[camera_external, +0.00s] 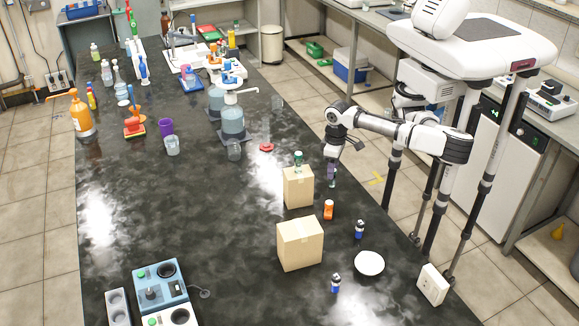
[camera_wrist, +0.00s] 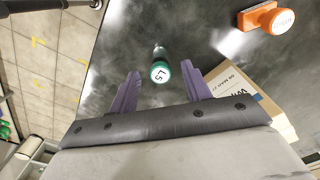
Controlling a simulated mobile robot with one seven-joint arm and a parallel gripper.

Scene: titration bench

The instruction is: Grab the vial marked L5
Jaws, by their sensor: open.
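In the wrist view, a vial with a green cap marked L5 (camera_wrist: 160,73) stands upright on the dark bench, seen from above. It lies in line with the gap between the purple fingers of my gripper (camera_wrist: 160,69). My gripper is open and empty, and its height above the cap is hard to judge. In the external view my gripper (camera_external: 332,174) points down beside the smaller box, over the right part of the bench. The L5 vial is not clearly visible there, close to the fingers.
A cardboard box (camera_external: 298,187) with a green-capped vial (camera_external: 298,159) on top stands left of my gripper. The bench's right edge is close.

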